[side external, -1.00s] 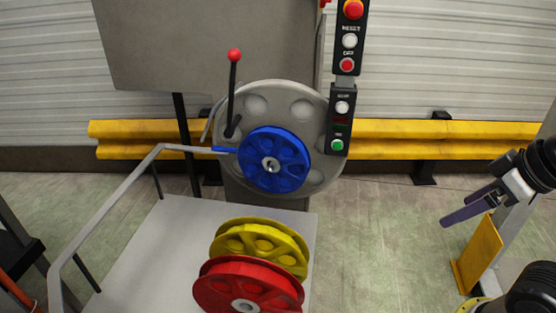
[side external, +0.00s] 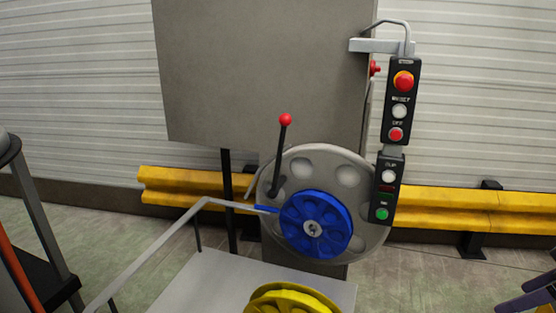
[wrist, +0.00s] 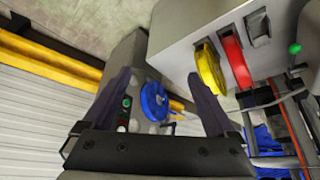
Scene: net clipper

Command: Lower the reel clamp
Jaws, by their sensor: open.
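A black lever with a red ball knob (side external: 281,155) stands nearly upright, leaning slightly right, at the upper left of the grey disc (side external: 362,178). I take it as the reel clamp. A blue reel (side external: 330,209) is mounted on the front of the disc and also shows in the wrist view (wrist: 149,94). My gripper (wrist: 158,76) is open and empty, with the blue reel seen between its fingers, some distance beyond. In the side view only its purple fingers (side external: 528,298) show at the bottom right edge, far from the lever. The lever is hard to make out in the wrist view.
A control panel (side external: 402,105) with buttons stands right of the disc. A bent grey rail (side external: 150,248) runs left of the table (side external: 200,285). A yellow reel (side external: 290,300) and a red reel (wrist: 235,61) sit on the table. Yellow barriers (side external: 450,208) line the wall.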

